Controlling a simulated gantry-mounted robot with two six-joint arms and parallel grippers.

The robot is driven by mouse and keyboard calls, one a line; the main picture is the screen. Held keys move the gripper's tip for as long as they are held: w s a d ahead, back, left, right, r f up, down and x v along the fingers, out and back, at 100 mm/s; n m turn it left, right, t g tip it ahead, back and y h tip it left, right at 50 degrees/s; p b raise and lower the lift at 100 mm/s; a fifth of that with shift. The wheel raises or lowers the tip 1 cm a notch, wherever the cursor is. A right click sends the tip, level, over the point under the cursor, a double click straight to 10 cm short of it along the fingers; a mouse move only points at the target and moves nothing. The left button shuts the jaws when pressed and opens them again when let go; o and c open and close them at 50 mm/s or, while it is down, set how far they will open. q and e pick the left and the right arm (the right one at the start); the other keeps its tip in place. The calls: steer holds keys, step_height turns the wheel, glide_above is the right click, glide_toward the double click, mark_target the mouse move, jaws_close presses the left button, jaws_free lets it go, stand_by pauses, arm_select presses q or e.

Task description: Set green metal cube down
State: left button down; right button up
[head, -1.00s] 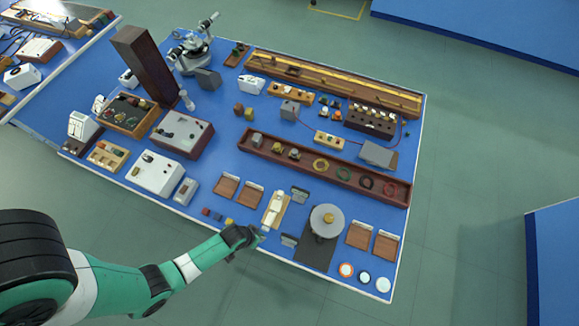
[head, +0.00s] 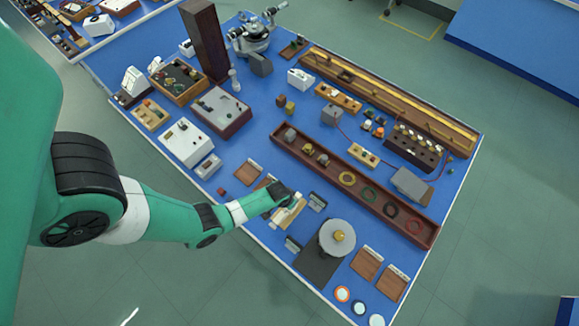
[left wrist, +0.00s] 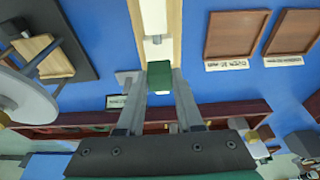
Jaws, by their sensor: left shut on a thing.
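My left gripper (head: 293,198) reaches in from the left over the front part of the blue bench (head: 262,235). In the left wrist view its two fingers (left wrist: 160,82) are shut on the green metal cube (left wrist: 160,77). The cube is in front of a pale wooden fixture with a white top (left wrist: 155,20). In the head view this fixture (head: 289,215) lies just below my fingertips, and the cube is too small to make out. I cannot tell whether the cube touches anything below it. My right gripper is not in view.
Brown labelled trays (head: 247,172) lie left of the gripper, and more (head: 367,263) lie to the right. A round grey disc on a stand (head: 337,238) stands right of the fixture. A long dark-red trough (head: 330,170) runs behind. A small red block (head: 221,191) lies near the arm.

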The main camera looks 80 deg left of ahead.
arm_select(q)
steer(key=b+x, duration=0.3)
steer(key=x, duration=0.1)
steer(key=shift+s+d+f, duration=0.1)
steer(key=shift+s+d, duration=0.2)
steer(key=shift+s, duration=0.1)
steer(key=c, duration=0.6)
jaws_free()
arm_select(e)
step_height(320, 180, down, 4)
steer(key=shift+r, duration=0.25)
arm_select(q)
steer(key=shift+o, duration=0.2)
